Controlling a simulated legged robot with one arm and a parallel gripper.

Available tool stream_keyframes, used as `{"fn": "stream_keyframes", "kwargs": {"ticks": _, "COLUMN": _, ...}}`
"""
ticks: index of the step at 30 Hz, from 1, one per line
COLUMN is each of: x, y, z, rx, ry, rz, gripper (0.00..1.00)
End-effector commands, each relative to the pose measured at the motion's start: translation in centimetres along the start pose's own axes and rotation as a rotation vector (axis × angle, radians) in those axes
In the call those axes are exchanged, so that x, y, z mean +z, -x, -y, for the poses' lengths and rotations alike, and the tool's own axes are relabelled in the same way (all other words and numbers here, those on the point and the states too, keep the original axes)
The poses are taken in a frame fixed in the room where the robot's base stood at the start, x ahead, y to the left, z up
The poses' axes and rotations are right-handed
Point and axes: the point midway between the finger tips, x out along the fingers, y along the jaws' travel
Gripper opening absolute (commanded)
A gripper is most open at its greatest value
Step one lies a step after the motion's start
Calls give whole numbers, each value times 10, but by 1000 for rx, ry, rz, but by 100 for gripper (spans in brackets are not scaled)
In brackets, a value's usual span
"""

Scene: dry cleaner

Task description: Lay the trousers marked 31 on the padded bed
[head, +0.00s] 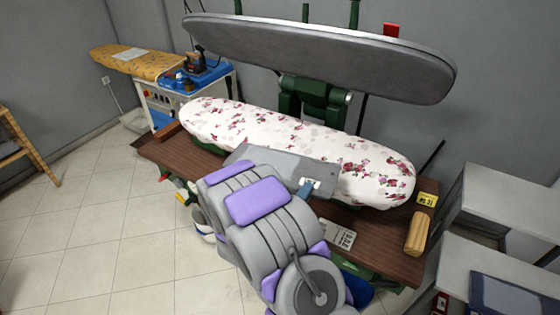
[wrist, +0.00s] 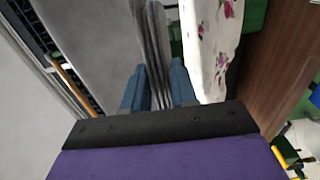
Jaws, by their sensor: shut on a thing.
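The grey trousers (head: 275,163) show as a flat folded strip in front of the padded bed, overlapping its front edge in the head view. I cannot tell whether they touch the bed. My gripper (head: 308,188) has blue fingers shut on the trousers' right end, beside a small white patch. In the wrist view the pleated grey cloth (wrist: 154,40) is pinched between the two fingers of my gripper (wrist: 157,88). The padded bed (head: 230,119) has a white floral cover, also seen at right in the wrist view (wrist: 208,45). A yellow label (head: 427,199), seemingly reading 31, is on the table's right end.
The grey upper press plate (head: 320,55) is raised over the bed. The brown table (head: 165,152) carries a wooden roller (head: 418,234) and a printed card (head: 337,236). An ironing board (head: 135,62) and blue-topped iron station (head: 190,80) stand behind left. White units are at right.

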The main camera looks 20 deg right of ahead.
Motion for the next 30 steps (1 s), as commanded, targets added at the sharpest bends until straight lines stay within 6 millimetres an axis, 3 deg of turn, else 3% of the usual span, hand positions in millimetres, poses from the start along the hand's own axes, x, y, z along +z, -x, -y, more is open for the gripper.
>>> {"fn": "stream_keyframes", "kwargs": {"ticks": 18, "x": -84, "y": -97, "z": 14, "rx": 3, "ry": -5, "rz": -1, "gripper": 0}}
{"fn": "stream_keyframes", "kwargs": {"ticks": 24, "x": -98, "y": -112, "z": 16, "rx": 4, "ry": -2, "rz": -1, "gripper": 0}}
{"fn": "stream_keyframes", "kwargs": {"ticks": 30, "x": -100, "y": -114, "z": 25, "rx": 3, "ry": 0, "rz": -2, "gripper": 0}}
